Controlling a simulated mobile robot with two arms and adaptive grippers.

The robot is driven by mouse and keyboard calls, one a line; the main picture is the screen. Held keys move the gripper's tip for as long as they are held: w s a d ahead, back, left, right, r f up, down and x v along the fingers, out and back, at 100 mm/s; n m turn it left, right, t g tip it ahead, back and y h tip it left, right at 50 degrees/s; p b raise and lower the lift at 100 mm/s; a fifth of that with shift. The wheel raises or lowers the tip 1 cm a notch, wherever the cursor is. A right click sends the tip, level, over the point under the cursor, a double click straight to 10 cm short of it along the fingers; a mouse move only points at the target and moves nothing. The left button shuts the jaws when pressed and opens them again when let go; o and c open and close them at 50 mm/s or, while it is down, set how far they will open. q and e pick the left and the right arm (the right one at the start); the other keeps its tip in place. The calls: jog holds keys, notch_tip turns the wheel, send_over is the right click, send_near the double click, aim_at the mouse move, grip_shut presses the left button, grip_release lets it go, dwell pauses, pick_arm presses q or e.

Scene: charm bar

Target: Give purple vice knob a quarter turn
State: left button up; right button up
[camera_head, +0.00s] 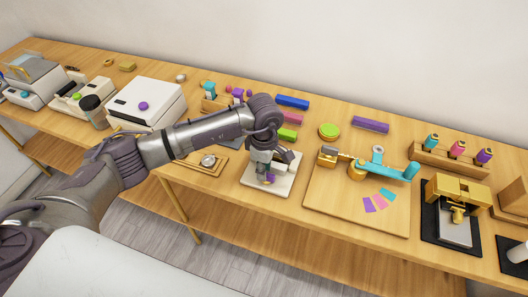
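The vice's pale base plate (254,187) lies near the front edge of the bench. A small purple patch, seemingly the purple vice knob (270,180), shows just below my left gripper (266,177). My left arm reaches in from the left, and the gripper points down over the plate. It hides most of the vice and part of the knob. The fingers are small and dark, so I cannot tell whether they are open or touching the knob. My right gripper is not in view.
A wooden board (330,205) with a gold and turquoise tool (385,168) stands right of the vice. A tray (203,163) lies to its left. A white machine (147,103) stands farther left. Coloured blocks line the back of the bench. A gold press (457,190) stands at right.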

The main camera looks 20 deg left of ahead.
pick_arm(q)
jog(key=shift+f, duration=1)
